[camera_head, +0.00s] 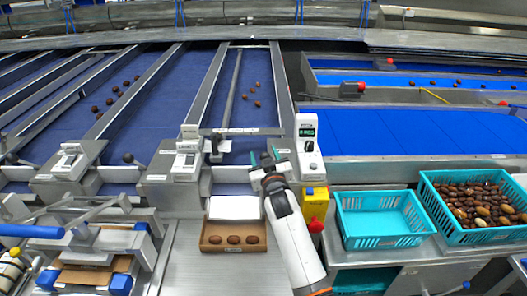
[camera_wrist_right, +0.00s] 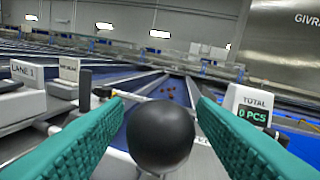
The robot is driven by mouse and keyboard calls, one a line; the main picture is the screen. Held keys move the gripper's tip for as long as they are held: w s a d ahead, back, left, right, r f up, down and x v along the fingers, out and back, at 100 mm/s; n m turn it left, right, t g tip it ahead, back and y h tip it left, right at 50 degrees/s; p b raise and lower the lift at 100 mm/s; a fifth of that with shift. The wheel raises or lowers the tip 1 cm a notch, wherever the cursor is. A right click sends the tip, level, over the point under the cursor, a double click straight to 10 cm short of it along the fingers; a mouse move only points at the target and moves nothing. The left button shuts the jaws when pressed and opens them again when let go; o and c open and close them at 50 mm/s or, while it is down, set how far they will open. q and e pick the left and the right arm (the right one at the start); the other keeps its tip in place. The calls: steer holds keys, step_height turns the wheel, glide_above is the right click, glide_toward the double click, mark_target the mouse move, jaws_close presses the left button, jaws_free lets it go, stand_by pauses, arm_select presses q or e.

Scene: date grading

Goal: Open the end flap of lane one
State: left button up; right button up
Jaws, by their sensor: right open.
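My right gripper (camera_head: 266,158) is at the front end of the lane nearest the display box. Its teal fingers are open on either side of a black ball knob (camera_wrist_right: 160,135) in the right wrist view. The knob is close to the camera, and I cannot tell whether the fingers touch it. The lane's end flap (camera_head: 243,131) appears as a pale crossbar; whether it is the flap is hard to tell. Several dates (camera_head: 250,96) lie on the blue lane behind it. A "LANE 1" label (camera_wrist_right: 28,72) is on a white box at left. My left gripper is not seen.
A cardboard tray (camera_head: 233,247) with dates sits in front of the lane. An empty teal basket (camera_head: 382,242), a yellow box with red button (camera_head: 314,205) and a full date basket (camera_head: 490,238) stand at right.

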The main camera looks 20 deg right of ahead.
steer(key=shift+w, duration=0.65)
jaws_close()
